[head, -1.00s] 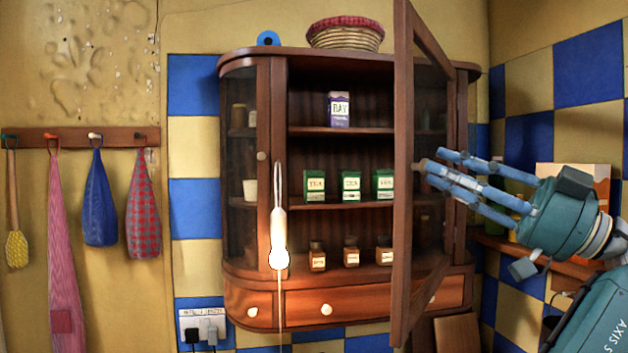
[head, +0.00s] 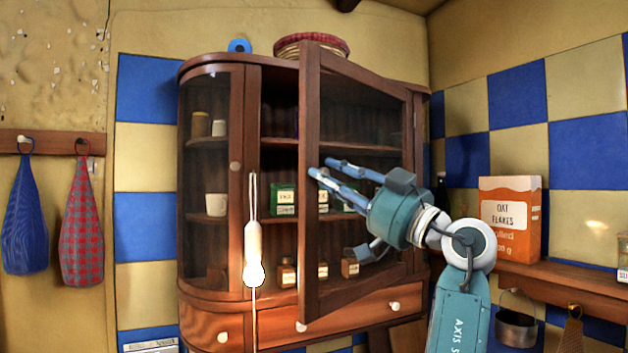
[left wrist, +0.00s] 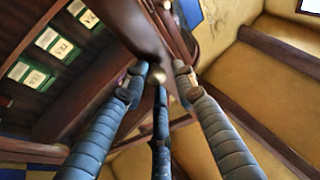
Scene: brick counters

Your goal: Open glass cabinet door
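The glass cabinet (head: 246,318) stands against the tiled wall with its right-hand glass door (head: 311,215) ajar. The door's free edge stands out toward me, and the hinge side is at the right. My left gripper (head: 321,167) is at the outer face of the door, its fingertips by the frame of the free edge. In the left wrist view, its fingers (left wrist: 160,80) are spread around a small round knob (left wrist: 157,74) on the door frame. Contact with the knob is unclear. My right gripper is not in view.
Green tins (head: 283,199) and small brown jars (head: 287,272) stand inside the cabinet. A basket (head: 296,44) sits on top. A shelf (head: 575,278) with an oat flakes box (head: 511,215) is at the right. A white pull cord (head: 253,245) hangs in front.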

